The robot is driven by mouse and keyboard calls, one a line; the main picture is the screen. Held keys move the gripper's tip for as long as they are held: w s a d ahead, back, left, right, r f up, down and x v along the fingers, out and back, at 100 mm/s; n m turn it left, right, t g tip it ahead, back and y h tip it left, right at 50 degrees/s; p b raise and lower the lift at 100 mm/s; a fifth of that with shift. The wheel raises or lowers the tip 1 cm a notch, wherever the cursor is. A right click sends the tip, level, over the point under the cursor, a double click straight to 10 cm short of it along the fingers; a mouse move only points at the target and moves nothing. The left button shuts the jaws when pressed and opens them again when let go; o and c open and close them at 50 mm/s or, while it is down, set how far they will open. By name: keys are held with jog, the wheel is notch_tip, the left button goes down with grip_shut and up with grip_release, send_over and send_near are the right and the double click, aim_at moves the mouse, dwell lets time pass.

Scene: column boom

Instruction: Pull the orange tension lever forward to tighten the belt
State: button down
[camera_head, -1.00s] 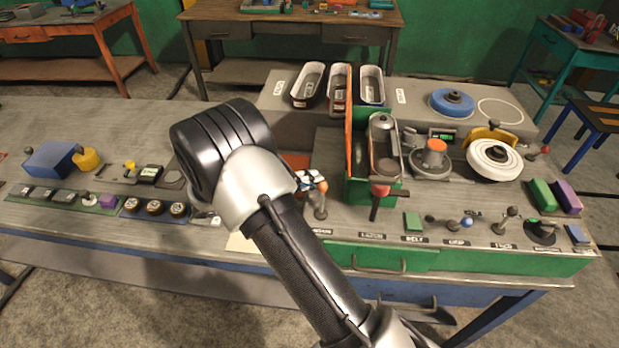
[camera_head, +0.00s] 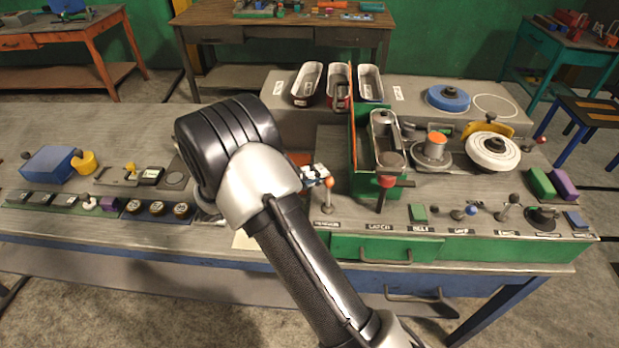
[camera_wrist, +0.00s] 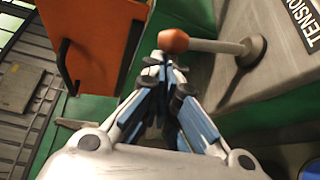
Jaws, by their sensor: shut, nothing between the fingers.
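The tension lever is a metal rod with an orange ball knob (camera_wrist: 173,40). In the wrist view its rod runs right to a grey base beside a partly visible "TENSION" label (camera_wrist: 302,18). In the head view the knob (camera_head: 328,182) tops a near-upright rod at the bench front. My gripper (camera_wrist: 160,68), with blue and grey fingers, is shut and empty, its tips just below the knob in the wrist view. I cannot tell whether they touch it. In the head view my gripper (camera_head: 315,173) is beside the knob, partly hidden by my arm. The belt cannot be made out clearly.
An orange panel (camera_wrist: 92,40) stands close left of my fingers in the wrist view. Right of the lever are a red-topped latch lever (camera_head: 386,182), a green block (camera_head: 418,212) and several small levers. A green drawer (camera_head: 350,246) is below.

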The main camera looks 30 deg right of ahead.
jog(key=shift+s+a+r, duration=0.5)
jog(key=shift+s+a, duration=0.1)
jog(key=shift+s, duration=0.2)
jog(key=shift+s+a+r, duration=0.2)
jog(key=shift+s+a, duration=0.05)
jog(key=shift+s, duration=0.25)
jog(key=shift+s+a+b, duration=0.3)
jog(key=shift+s+a, duration=0.15)
jog(key=shift+s, duration=0.15)
jog(key=shift+s+a+b, duration=0.25)
jog(key=shift+s+a, duration=0.15)
jog(key=shift+s, duration=0.2)
jog(key=shift+s+a, duration=0.1)
jog(key=shift+s, duration=0.15)
jog(key=shift+s+f, duration=0.1)
